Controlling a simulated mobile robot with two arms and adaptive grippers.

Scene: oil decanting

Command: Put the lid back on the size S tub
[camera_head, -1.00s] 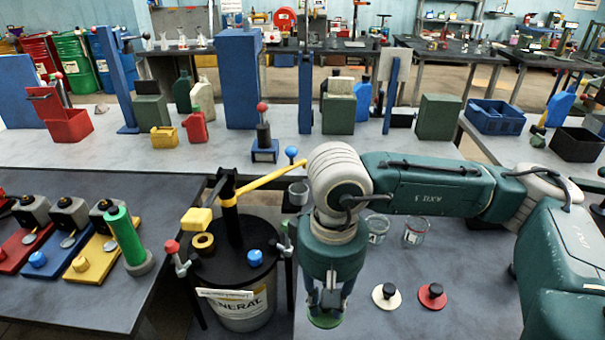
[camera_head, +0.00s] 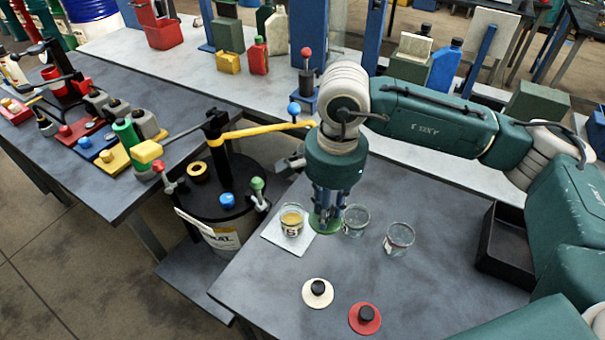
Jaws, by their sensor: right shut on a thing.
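My right gripper (camera_head: 328,207) points down and is shut on a green lid (camera_head: 324,226), held flat just above table height. A clear tub with amber oil (camera_head: 292,224) stands upright and lidless on a white square pad (camera_head: 273,232), just left of the green lid. Its dark mark looks like an S, but is small. Two empty-looking clear tubs, a nearer-left one (camera_head: 356,221) and a right one (camera_head: 398,240), stand open to the right of the gripper. A cream lid (camera_head: 318,292) and a red lid (camera_head: 365,318), both with black knobs, lie in front. My left gripper is out of view.
A black drum (camera_head: 212,194) with a yellow pump lever (camera_head: 262,132) stands left of the tubs, close to the table edge. A black open tray (camera_head: 503,252) sits at the right. The table (camera_head: 268,285) is bare around the two loose lids.

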